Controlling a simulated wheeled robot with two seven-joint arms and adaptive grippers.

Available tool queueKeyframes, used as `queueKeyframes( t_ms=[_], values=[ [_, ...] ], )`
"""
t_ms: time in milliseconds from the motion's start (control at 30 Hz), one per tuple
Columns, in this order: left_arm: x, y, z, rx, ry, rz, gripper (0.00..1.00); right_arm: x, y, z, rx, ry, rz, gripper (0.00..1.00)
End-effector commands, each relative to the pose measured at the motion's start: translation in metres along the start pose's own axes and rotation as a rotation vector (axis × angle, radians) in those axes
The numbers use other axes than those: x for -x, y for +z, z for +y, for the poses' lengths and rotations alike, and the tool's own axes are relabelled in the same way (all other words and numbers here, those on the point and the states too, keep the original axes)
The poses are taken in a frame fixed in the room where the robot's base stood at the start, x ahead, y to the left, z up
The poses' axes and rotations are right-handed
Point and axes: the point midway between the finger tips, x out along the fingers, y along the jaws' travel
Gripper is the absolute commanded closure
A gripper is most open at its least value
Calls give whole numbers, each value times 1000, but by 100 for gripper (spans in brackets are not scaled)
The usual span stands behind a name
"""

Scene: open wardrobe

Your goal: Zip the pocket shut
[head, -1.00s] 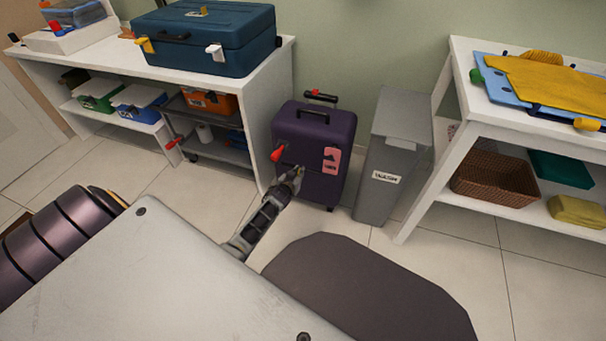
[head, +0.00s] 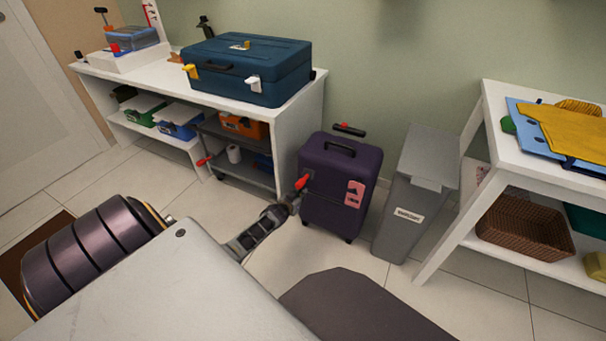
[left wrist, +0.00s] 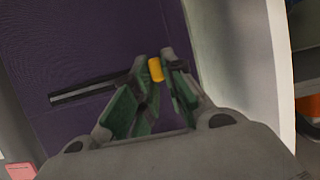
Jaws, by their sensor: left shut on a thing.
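The purple suitcase (head: 332,171) stands upright on the floor against the wall, with a pink tag (head: 355,194) on its front. My left gripper (head: 289,204) is at its left front edge, just below a red piece (head: 301,182). In the left wrist view my left gripper (left wrist: 156,63) is shut on a small yellow tab (left wrist: 156,70), in front of the purple fabric (left wrist: 90,50). A dark strip with pale edges (left wrist: 92,89), likely the pocket's zip line, runs left from the fingers. My right gripper is not in view.
A grey bin (head: 414,190) stands close to the suitcase's right. A white shelf unit (head: 306,115) with a blue case (head: 250,70) is at left. A white table (head: 489,125) with baskets is at right.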

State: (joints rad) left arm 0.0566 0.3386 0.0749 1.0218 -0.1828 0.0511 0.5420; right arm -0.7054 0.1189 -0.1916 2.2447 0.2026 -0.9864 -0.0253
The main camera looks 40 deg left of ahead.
Motion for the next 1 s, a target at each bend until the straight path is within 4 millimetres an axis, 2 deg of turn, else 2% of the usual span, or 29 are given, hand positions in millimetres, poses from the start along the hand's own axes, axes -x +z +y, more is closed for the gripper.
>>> queueKeyframes(
  t_ms=[167,200,333,767,1000],
  values=[
    [0,1,-6,-1,-8,-3,100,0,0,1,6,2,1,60],
    [0,1,-6,-2,-9,-3,83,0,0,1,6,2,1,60],
    [0,0,-6,-2,-8,-3,66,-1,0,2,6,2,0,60],
    [1,0,-3,-1,-5,-1,66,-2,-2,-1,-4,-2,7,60],
    [9,0,-3,-1,-5,-1,66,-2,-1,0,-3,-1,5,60]
  ],
)
